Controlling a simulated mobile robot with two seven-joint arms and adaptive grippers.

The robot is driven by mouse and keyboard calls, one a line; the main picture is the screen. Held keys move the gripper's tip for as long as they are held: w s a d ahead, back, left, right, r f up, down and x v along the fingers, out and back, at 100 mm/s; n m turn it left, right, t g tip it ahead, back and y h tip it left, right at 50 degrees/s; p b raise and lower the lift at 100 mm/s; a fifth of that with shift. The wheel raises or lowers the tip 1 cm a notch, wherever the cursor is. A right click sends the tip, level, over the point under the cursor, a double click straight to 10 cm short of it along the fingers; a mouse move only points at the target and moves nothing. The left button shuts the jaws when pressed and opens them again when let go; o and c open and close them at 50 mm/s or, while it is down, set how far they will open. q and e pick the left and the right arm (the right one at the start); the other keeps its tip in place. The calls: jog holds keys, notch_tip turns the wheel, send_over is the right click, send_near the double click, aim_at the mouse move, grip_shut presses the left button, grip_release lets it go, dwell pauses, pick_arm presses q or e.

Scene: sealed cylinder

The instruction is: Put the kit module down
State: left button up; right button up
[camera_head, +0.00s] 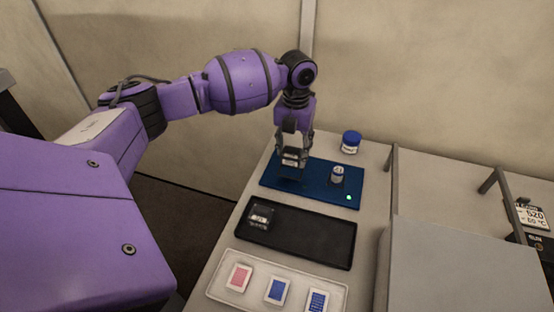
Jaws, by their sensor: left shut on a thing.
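My left gripper (291,160) comes down over the left part of the blue mat (315,193). It is shut on a small dark-grey and pale piece, the kit module (291,157), mostly hidden by the fingers. I cannot tell whether the module touches the mat. A similar dark module with a pale label (260,216) sits at the left end of the black tray (310,243), in front of the mat. My right gripper is not in view.
A small vial (337,175) stands on the mat, right of the gripper, near a green light (348,197). A blue-lidded jar (351,142) stands behind. A white tray (231,294) with pink and blue cards is in front. A grey box (460,262) is at right.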

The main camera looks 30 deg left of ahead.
aim_at(292, 157)
pick_arm(q)
jog(key=shift+w+a+f, duration=0.3)
jog(key=shift+w+f, duration=0.35)
jog(key=shift+f, duration=1.5)
jog(key=shift+f, duration=0.35)
jog(key=o, duration=1.3)
jog(key=shift+c, duration=0.2)
notch_tip(292, 157, up, 13)
jog(key=shift+f, duration=0.1)
